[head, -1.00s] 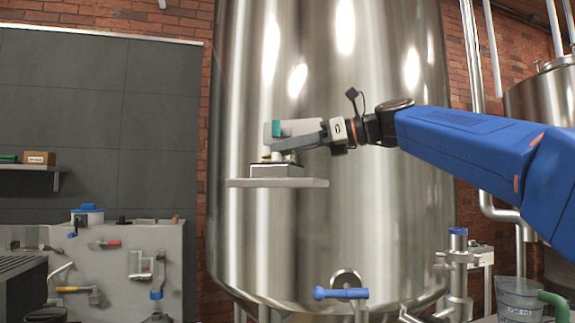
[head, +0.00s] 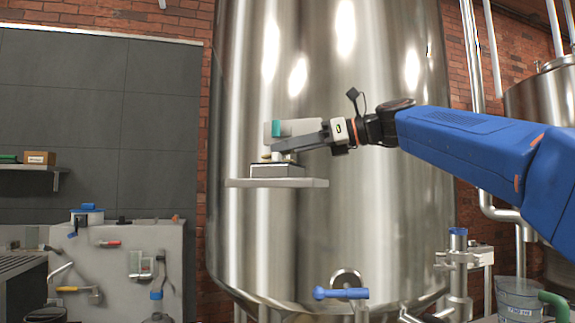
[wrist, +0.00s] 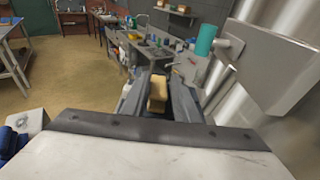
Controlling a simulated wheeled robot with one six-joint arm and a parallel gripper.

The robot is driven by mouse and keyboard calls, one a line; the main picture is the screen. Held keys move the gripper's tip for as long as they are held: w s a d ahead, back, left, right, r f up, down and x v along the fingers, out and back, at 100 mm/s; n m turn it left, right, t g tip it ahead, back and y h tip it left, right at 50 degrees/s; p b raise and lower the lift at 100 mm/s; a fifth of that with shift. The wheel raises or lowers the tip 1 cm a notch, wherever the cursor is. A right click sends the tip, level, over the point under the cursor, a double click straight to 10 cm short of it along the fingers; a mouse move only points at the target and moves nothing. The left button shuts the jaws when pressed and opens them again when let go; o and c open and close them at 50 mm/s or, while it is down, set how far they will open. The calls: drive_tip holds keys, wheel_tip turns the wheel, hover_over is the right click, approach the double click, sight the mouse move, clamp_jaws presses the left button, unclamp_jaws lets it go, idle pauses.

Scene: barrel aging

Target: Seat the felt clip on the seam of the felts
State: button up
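My gripper (head: 274,147) is level above a small grey block (head: 277,171) on a narrow pale shelf (head: 300,183) in front of the tank. In the wrist view, a tan piece (wrist: 157,94) lies between the two dark fingers; it may be the felt clip, and I cannot tell whether both fingers touch it. In the head view, small tan and pale pieces (head: 265,156) show just under the fingertips, on or just above the block. The felts' seam cannot be made out.
A grey box-like part (head: 300,127) with a teal end (head: 276,128) is close behind the fingers. The large steel tank (head: 380,220) fills the background. A sink counter (head: 140,235) with tools is at left. Space left of the shelf is clear.

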drive_tip(key=shift+v, duration=1.6)
drive_tip(key=o, duration=0.6)
drive_tip(key=shift+c, duration=0.2)
drive_tip(key=c, duration=0.6)
drive_tip(key=shift+o, duration=0.2)
drive_tip(key=v, duration=0.9)
